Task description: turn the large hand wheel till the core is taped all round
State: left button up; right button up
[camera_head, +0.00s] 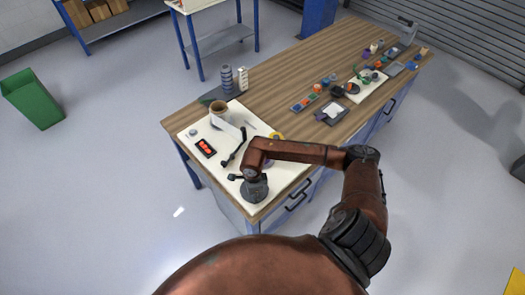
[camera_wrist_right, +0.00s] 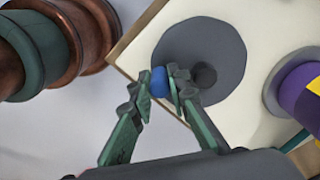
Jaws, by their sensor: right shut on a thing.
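The large hand wheel (camera_wrist_right: 222,45) is a flat grey disc near the edge of the cream board in the right wrist view. A blue knob (camera_wrist_right: 159,80) and a dark round post (camera_wrist_right: 205,76) show at it. My right gripper (camera_wrist_right: 165,80) has its green fingers closed about the blue knob. In the head view my right wrist hides much of the wheel. A brown core (camera_head: 218,107) stands at the back of the board, apart from my gripper. I cannot tell how much of it is taped. My left gripper is out of view.
A red-lit display (camera_head: 205,147) lies at the board's left. A purple roll (camera_wrist_right: 301,95) stands right of the wheel in the wrist view. Dark stacked rolls (camera_head: 227,78) stand behind the board. The table's middle (camera_head: 270,100) is mostly clear; small parts lie farther right.

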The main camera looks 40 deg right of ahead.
dwell(0.3)
jog(key=shift+s+d, duration=0.2)
jog(key=shift+d, duration=0.35)
jog(key=shift+s+d, duration=0.15)
jog(key=shift+d, duration=0.35)
